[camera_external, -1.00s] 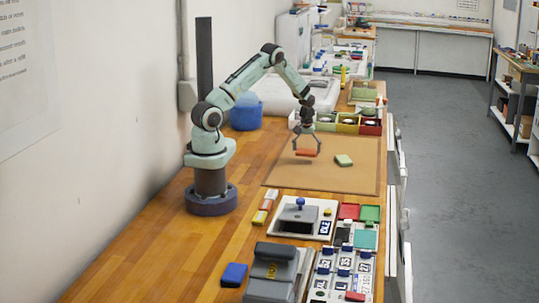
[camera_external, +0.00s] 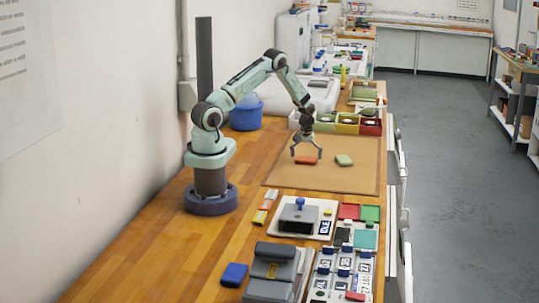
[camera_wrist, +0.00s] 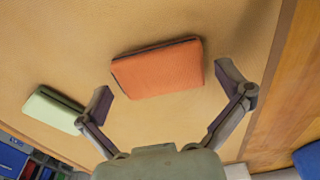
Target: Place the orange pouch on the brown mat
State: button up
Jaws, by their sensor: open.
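The orange pouch (camera_external: 306,160) lies on the brown mat (camera_external: 350,178), and it shows in the wrist view (camera_wrist: 158,69). My gripper (camera_external: 306,156) is low over the mat at the pouch. In the wrist view my gripper (camera_wrist: 166,92) has its fingers spread wide apart, with the pouch lying between and just beyond the fingertips. Neither finger appears to touch the pouch. The mat also fills most of the wrist view (camera_wrist: 60,50).
A light green pouch (camera_external: 344,160) lies on the mat right of the orange one, also in the wrist view (camera_wrist: 54,109). Small colored bins (camera_external: 348,125) stand behind the mat. A blue container (camera_external: 246,112) is at the back left. Stamps and pads (camera_external: 308,215) crowd the front.

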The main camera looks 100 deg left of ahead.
aim_at(306, 160)
notch_tip(306, 160, up, 12)
jog(key=d, duration=0.1)
jog(key=shift+d, duration=0.25)
jog(key=shift+r, duration=0.15)
jog(key=w+d+r+m, duration=0.25)
jog(key=d+r, duration=0.25)
jog(key=d, duration=0.4)
jog(key=w+d+r+m, duration=0.1)
jog(key=d+r+m, duration=0.35)
jog(key=d, duration=0.45)
jog(key=s+d+r+m, duration=0.2)
jog(key=s+d+m, duration=0.7)
jog(key=s+d, duration=0.6)
jog(key=d, duration=0.2)
jog(key=shift+d+r+m+h, duration=0.15)
jog(key=shift+d+m+h, duration=0.15)
jog(key=shift+d+m, duration=0.1)
